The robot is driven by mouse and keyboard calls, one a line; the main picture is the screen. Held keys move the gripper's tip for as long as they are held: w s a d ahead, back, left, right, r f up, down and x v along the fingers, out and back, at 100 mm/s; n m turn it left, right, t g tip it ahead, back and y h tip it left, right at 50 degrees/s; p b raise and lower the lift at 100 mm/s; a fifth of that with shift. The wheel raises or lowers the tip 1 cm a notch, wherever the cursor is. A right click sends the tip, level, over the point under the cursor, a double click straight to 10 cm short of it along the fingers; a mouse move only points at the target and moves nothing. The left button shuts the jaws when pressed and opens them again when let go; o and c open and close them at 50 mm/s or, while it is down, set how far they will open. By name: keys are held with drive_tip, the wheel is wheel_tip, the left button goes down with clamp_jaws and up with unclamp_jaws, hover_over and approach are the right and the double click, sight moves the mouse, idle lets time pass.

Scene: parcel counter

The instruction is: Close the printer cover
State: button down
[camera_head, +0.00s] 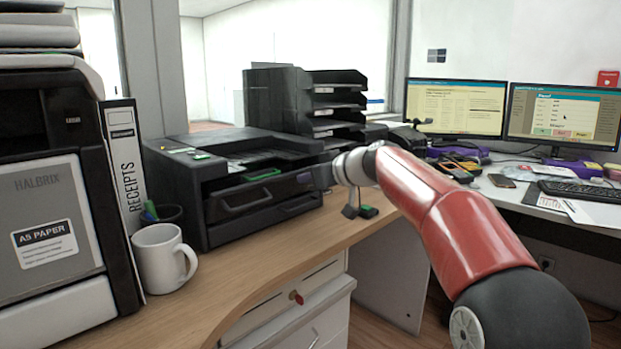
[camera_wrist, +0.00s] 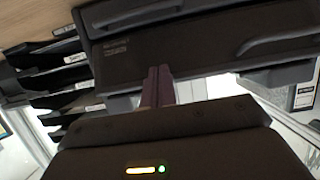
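A black desktop printer (camera_head: 262,205) stands on the wooden counter, with a handle-like recess in its front and a dark gap above that front part. Its dark front also fills the upper part of the wrist view (camera_wrist: 200,45). I cannot tell for sure which panel is the cover, or how far it stands open. My gripper (camera_head: 322,176) is at the printer's right front corner. In the wrist view its two purplish fingers (camera_wrist: 159,72) lie side by side, shut, with nothing visible between them. Their tips overlap the printer's edge; contact is unclear.
A larger machine labelled HALBRIX (camera_head: 45,215), a RECEIPTS binder (camera_head: 125,165) and a white mug (camera_head: 160,258) stand left of the printer. Black stacked trays (camera_head: 335,100) are behind it. Monitors (camera_head: 455,108) stand on the right desk. The counter before the printer is clear.

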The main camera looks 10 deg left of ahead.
sight(300, 171)
drive_tip(key=shift+w+a+r+p, duration=0.35)
drive_tip(key=shift+a+r+p, duration=0.1)
drive_tip(key=shift+a, duration=0.1)
drive_tip(key=shift+w+a+r+p, duration=0.4)
drive_tip(key=shift+w+a+p, duration=0.15)
drive_tip(key=shift+p, duration=0.2)
drive_tip(key=shift+f, duration=0.1)
